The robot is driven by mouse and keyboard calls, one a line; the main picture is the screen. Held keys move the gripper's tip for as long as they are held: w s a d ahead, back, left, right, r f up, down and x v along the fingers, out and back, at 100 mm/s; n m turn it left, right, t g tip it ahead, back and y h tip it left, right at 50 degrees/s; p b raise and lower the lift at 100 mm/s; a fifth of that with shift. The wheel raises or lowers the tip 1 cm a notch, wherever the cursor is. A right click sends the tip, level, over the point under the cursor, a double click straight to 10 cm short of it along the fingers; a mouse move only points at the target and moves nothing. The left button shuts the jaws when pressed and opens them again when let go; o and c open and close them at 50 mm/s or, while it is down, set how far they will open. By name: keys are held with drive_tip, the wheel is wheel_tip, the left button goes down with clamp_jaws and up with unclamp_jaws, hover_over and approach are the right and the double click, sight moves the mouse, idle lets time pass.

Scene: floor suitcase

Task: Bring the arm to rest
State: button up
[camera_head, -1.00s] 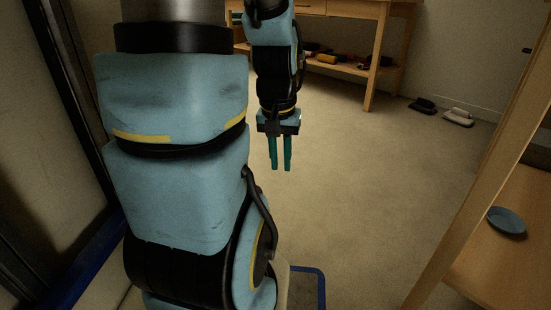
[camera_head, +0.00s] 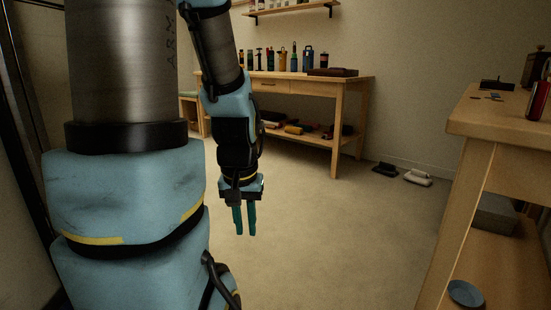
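My gripper (camera_head: 244,220) hangs at the end of my arm, left of the picture's middle, with its two teal fingers pointing down. The fingers are slightly apart with a narrow gap between them, and nothing shows between them. It is above the bare floor (camera_head: 310,240) and touches nothing that I can see. My blue and grey arm fills much of the left side and hides what is behind it.
A wooden workbench (camera_head: 343,83) with tools and a lower shelf stands at the back. Two shoe-like items, one dark (camera_head: 385,169) and one pale (camera_head: 418,178), lie by the wall. A wooden table (camera_head: 482,118) stands at right, a blue dish (camera_head: 465,293) low within it. The middle floor is clear.

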wheel_tip(320, 180, up, 39)
drive_tip(key=p, duration=3.6)
drive_tip(key=shift+p, duration=0.35)
